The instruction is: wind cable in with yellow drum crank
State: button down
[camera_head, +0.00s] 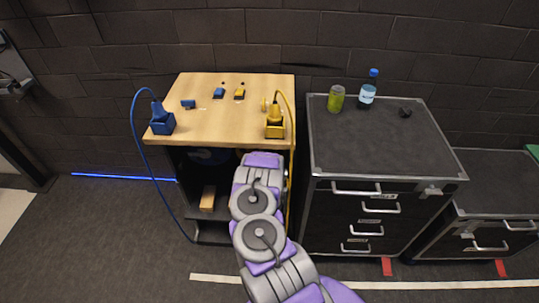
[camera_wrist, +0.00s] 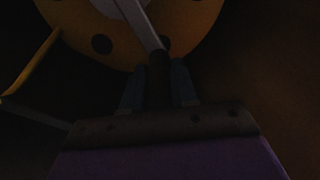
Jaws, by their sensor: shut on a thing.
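In the wrist view, part of the yellow drum (camera_wrist: 120,45) with dark round holes fills the top. Its pale metal crank arm (camera_wrist: 142,24) comes down to a dark handle (camera_wrist: 158,68). My gripper (camera_wrist: 157,92) is shut on that handle, a finger on each side. In the head view, my arm reaches to the front of the wooden-topped bench (camera_head: 235,135); my gripper and the drum are hidden there. The yellow cable (camera_head: 291,110) runs from a yellow device (camera_head: 275,126) on the bench down its right side.
A blue device (camera_head: 161,120) with a blue cable (camera_head: 136,125) stands on the bench's left. A wooden block (camera_head: 208,198) lies on the lower shelf. A black drawer cabinet (camera_head: 385,150) stands close on the right. Floor is open at front left.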

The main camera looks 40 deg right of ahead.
jog(key=shift+s+f, duration=0.15)
jog(key=shift+f, duration=0.15)
jog(key=c, duration=1.2)
grip_release()
jog(key=o, duration=0.3)
jog(key=shift+p+v, duration=2.75)
jog(key=shift+v, duration=5.75)
jog(key=shift+a+r, duration=0.1)
